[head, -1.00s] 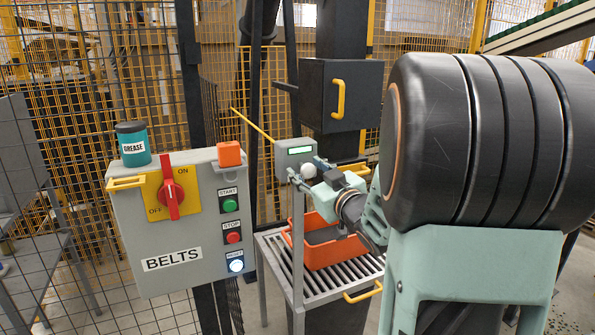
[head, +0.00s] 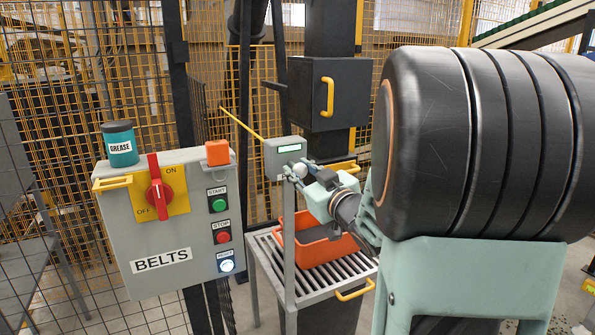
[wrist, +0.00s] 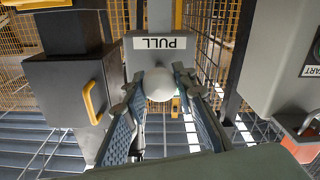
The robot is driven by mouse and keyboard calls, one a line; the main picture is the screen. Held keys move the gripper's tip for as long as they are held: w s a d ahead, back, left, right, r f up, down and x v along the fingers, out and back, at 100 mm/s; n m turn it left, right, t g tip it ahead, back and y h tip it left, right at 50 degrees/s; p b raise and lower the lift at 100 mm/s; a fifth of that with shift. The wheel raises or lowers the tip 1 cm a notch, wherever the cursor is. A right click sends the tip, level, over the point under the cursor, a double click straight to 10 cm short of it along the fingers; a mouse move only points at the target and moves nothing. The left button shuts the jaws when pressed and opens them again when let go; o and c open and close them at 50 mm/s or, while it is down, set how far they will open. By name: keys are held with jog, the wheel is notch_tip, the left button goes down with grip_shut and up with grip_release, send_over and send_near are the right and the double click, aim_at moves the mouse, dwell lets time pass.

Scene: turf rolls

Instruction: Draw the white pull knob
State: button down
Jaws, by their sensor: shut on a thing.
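In the wrist view the white knob (wrist: 158,85) sits between my fingertips, below an upside-down PULL label (wrist: 160,43) on the box. My gripper (wrist: 158,92) is shut on the knob, with one finger on each side of it. The head view shows my gripper (head: 297,174) at the box front, with the knob partly covered by the fingers. I cannot tell how far the knob stands out from the box.
A grey BELTS panel (head: 120,235) with a red switch (head: 157,188) and buttons stands left. An orange crate (head: 318,255) on a slatted stand (head: 290,288) is below my gripper. A dark box with a yellow handle (head: 327,97) is behind. Mesh fencing surrounds the area.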

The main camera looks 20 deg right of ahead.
jog(key=shift+s+f, duration=0.1)
jog(key=shift+s, duration=0.1)
jog(key=c, duration=1.5)
grip_release()
jog(key=shift+s, duration=0.1)
jog(key=shift+c, duration=0.2)
jog(key=s, duration=0.7)
jog(key=shift+s+d, duration=0.15)
jog(key=shift+s, duration=0.15)
